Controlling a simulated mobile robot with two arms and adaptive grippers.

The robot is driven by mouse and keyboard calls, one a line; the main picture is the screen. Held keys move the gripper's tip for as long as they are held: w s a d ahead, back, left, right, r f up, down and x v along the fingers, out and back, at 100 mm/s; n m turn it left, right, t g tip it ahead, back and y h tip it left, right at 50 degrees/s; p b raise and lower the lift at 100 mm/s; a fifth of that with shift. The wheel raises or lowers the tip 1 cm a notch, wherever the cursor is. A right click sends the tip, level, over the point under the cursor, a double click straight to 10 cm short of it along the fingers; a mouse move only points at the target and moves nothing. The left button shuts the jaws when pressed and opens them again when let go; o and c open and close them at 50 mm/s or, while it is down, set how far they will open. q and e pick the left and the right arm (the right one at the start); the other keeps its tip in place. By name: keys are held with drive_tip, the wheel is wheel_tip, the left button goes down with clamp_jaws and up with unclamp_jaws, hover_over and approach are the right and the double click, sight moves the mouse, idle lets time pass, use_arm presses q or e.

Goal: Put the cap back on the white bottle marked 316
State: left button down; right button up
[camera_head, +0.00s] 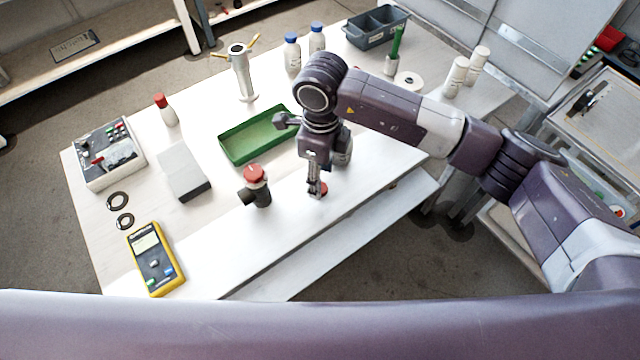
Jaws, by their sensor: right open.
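My right gripper (317,190) points down at the table's front part, its fingertips close to a small red round piece (323,188), perhaps a cap. It is open; I cannot tell whether its fingers touch the red piece. No marking 316 is readable on any bottle. Two white bottles (455,77) (478,64) stand at the right back. A white bottle with a red cap (166,110) stands at the left. Two white bottles with blue caps (292,54) (317,38) stand at the back. A greyish cylinder shows partly behind my wrist. My left gripper is out of view.
A black fitting with a red top (257,188) stands just left of my right gripper. A green tray (225,146) lies behind it. A yellow multimeter (152,262), a grey block (183,170) and a control box (108,152) occupy the left. The table's front edge is close.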

drive_tip(key=shift+f+p, duration=0.45)
drive_tip(key=shift+f, duration=1.25)
drive_tip(key=shift+c, duration=0.5)
drive_tip(key=c, duration=0.7)
